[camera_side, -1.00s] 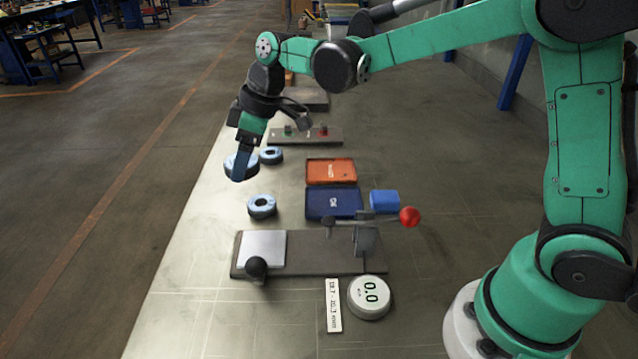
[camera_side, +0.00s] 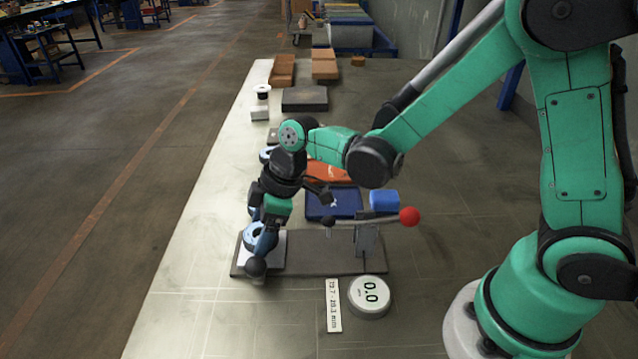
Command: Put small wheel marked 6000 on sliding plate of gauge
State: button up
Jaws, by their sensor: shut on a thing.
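My gripper (camera_side: 262,238) is shut on a small blue-grey wheel (camera_side: 250,236), low over the pale sliding plate (camera_side: 277,258) of the gauge. I cannot tell whether the wheel touches the plate, and its marking is not readable. The gauge has a dark base (camera_side: 320,254), a black knob (camera_side: 255,267) at the plate's front, and a lever with a red ball (camera_side: 409,216). Its round display (camera_side: 369,296) reads 0.0.
Another wheel (camera_side: 252,212) is partly hidden behind my gripper; one more (camera_side: 265,154) shows farther back. A blue tray (camera_side: 345,203), an orange tray (camera_side: 335,172) and a blue block (camera_side: 384,200) lie behind the gauge. A printed label (camera_side: 333,305) lies in front.

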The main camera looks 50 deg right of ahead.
jog(key=shift+f, duration=0.15)
jog(key=shift+f, duration=0.35)
jog(key=shift+f, duration=0.15)
dwell(0.3)
jog(key=o, duration=1.3)
jog(key=shift+c, duration=0.2)
notch_tip(320, 180, up, 7)
